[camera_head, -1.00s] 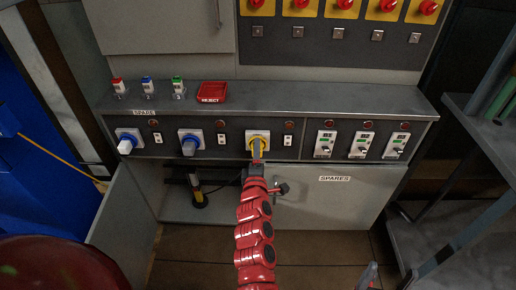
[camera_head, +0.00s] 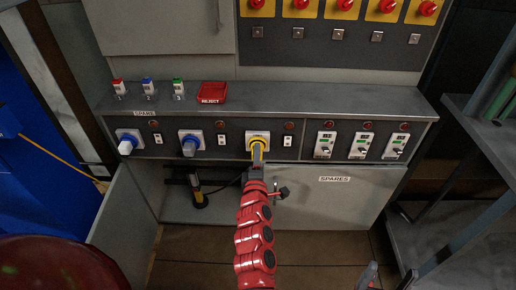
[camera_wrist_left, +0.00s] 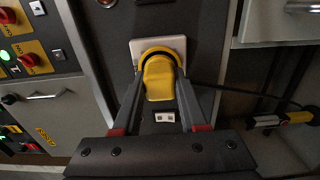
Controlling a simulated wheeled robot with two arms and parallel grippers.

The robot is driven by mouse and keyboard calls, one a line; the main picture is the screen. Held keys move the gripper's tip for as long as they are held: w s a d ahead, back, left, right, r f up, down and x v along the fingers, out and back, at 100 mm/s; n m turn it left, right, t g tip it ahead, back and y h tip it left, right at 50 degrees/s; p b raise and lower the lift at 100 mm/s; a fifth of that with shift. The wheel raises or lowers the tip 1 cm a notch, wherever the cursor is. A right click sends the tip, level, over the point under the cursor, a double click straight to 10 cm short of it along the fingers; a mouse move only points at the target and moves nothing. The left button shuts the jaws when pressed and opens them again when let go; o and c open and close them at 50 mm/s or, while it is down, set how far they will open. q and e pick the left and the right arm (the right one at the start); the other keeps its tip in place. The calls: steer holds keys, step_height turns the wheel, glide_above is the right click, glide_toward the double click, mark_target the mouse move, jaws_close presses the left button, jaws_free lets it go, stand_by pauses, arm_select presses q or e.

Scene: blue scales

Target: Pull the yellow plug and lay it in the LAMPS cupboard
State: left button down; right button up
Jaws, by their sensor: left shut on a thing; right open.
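The yellow plug (camera_wrist_left: 159,82) is at a white-plated socket (camera_wrist_left: 177,45) in the wrist view. My left gripper (camera_head: 257,160) is shut on the yellow plug, a finger on either side. I cannot tell whether the plug is fully seated. My right gripper (camera_head: 371,270) shows only as a small tip at the bottom edge. No LAMPS label is readable. An open cupboard (camera_head: 178,210) below holds a yellow-and-black item (camera_head: 197,191).
The open cupboard door (camera_head: 124,228) stands out at the left. A closed door marked SPARES (camera_head: 335,195) is at the right. A red REJECT tray (camera_head: 212,92) sits on the ledge. Metal shelving (camera_head: 470,130) stands at the far right.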

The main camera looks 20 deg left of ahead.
arm_select(q)
steer(key=p+v, duration=0.1)
steer(key=v, duration=0.4)
steer(key=shift+p, duration=0.3)
stand_by(0.5)
steer(key=shift+f, duration=0.1)
